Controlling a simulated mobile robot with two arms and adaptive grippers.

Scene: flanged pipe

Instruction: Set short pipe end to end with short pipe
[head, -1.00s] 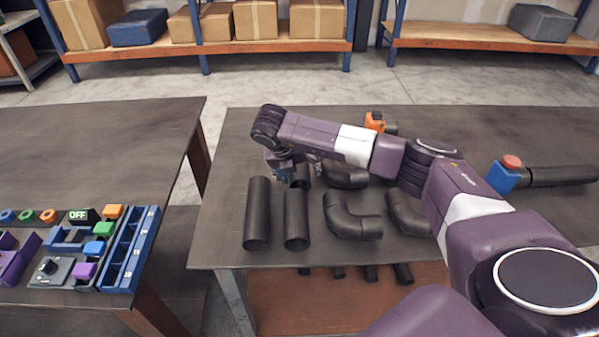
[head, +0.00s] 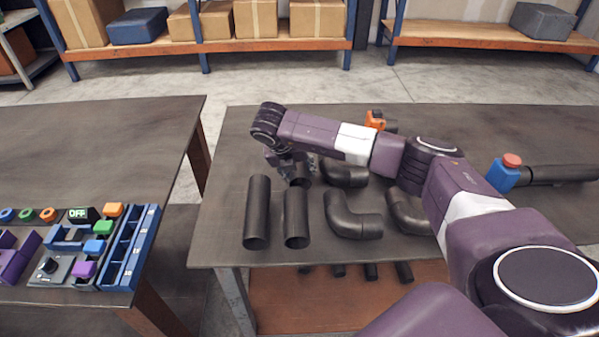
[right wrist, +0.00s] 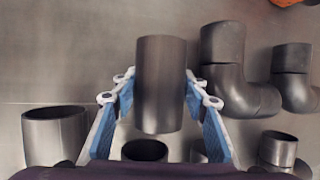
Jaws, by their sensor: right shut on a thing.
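My right gripper (head: 290,166) is shut on a short dark grey pipe (head: 300,180). In the right wrist view this held pipe (right wrist: 160,84) sits between the blue finger pads. Another dark pipe (head: 296,218) is on the table just nearer than the held one; in the right wrist view its round open end (right wrist: 145,150) shows below the held pipe, apart from it in the picture. A longer-looking dark pipe (head: 257,212) is to its left, and its open end shows in the right wrist view (right wrist: 55,135). My left gripper is not in view.
Dark elbow pipes (head: 352,218) (head: 406,213) stand close to the right. An orange item (head: 375,120) and a blue block with a red button (head: 507,172) are farther right. The left table (head: 90,150) holds colored parts. The right table's left strip is clear.

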